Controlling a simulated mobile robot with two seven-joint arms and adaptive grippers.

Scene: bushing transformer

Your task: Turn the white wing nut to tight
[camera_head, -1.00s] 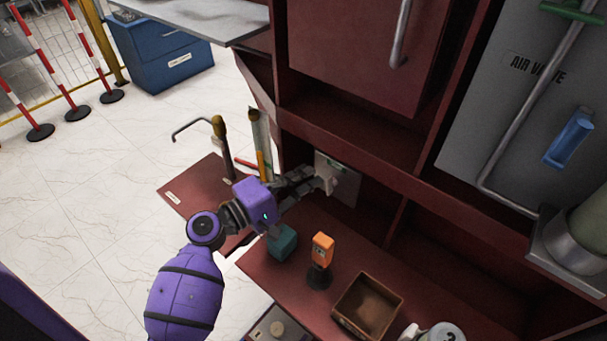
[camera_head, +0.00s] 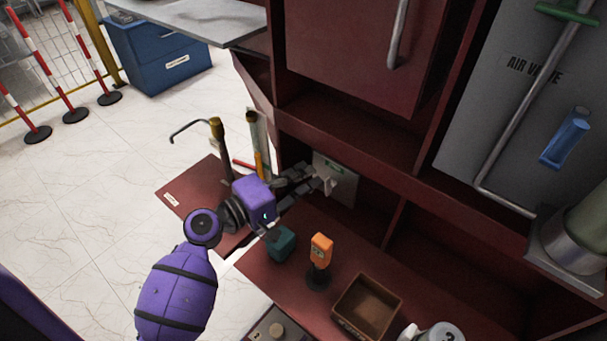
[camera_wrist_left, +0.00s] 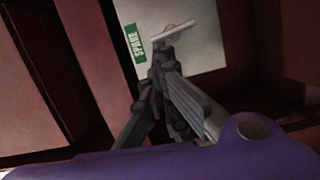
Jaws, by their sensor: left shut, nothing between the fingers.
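The white wing nut (camera_head: 327,183) is on a light grey plate (camera_head: 345,172) mounted in the recess of the dark red cabinet. It also shows in the left wrist view (camera_wrist_left: 176,32) as a pale bar tilted up to the right, beside a green "SPARE" label (camera_wrist_left: 136,43). My left gripper (camera_head: 311,183) reaches in from the left with its fingers shut and empty. In the left wrist view its fingertips (camera_wrist_left: 163,60) are just below the wing nut; I cannot tell whether they touch it. My right gripper is not in view.
On the red shelf below the arm are a teal block (camera_head: 281,243), an orange item on a dark stand (camera_head: 320,250) and an open brown box (camera_head: 367,306). Upright tools (camera_head: 259,140) stand left of the recess. The cabinet walls close in around the plate.

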